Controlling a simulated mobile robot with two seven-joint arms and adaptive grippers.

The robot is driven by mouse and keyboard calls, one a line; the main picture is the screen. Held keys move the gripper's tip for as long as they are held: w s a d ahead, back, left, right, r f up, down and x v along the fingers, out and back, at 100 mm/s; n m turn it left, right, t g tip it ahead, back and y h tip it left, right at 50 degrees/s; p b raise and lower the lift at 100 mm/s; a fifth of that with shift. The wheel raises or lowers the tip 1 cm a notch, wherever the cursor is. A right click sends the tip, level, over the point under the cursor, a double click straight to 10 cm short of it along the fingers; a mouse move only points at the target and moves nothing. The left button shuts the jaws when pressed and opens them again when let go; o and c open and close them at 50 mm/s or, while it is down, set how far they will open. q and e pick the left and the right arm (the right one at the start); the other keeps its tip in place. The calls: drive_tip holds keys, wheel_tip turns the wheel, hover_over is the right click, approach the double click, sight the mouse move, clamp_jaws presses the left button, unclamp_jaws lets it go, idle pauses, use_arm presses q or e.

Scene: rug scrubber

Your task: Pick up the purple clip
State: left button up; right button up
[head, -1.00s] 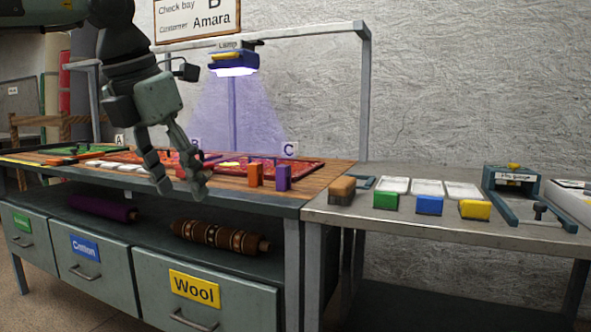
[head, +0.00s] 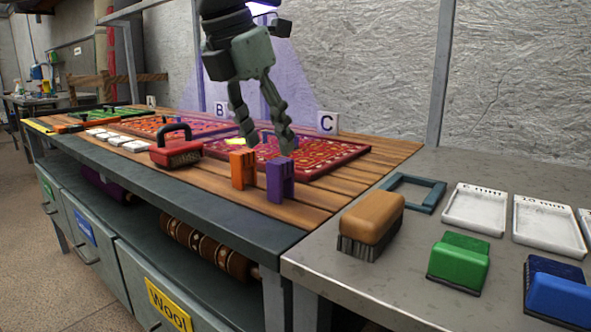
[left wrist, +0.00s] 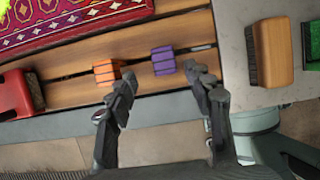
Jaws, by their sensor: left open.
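The purple clip (head: 280,180) stands upright on the wooden slats of the bench, close to its front right corner. It also shows in the left wrist view (left wrist: 163,60), ahead of the fingers and between their lines. An orange clip (head: 243,169) stands just left of it, with a small gap. My left gripper (head: 266,146) is open and empty, pointing down above and behind the clips in the head view. In the left wrist view its fingers (left wrist: 163,85) are spread apart and touch neither clip. My right gripper is not in view.
On the grey side table are a wooden brush (head: 370,220), a green block (head: 459,262), a blue block (head: 560,292) and white trays (head: 475,208).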

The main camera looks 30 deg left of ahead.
sight(277, 161)
use_arm(q)
wheel_tip(277, 161, down, 2)
drive_tip(key=shift+w, duration=0.15)
drive_tip(key=x, duration=0.5)
drive_tip(key=shift+w+d, duration=0.1)
drive_tip(key=shift+d, duration=0.2)
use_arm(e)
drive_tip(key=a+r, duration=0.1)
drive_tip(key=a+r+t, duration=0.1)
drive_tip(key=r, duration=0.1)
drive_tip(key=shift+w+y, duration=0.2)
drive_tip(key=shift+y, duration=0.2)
use_arm(q)
drive_tip(key=shift+c, duration=0.3)
drive_tip(key=c, duration=0.9)
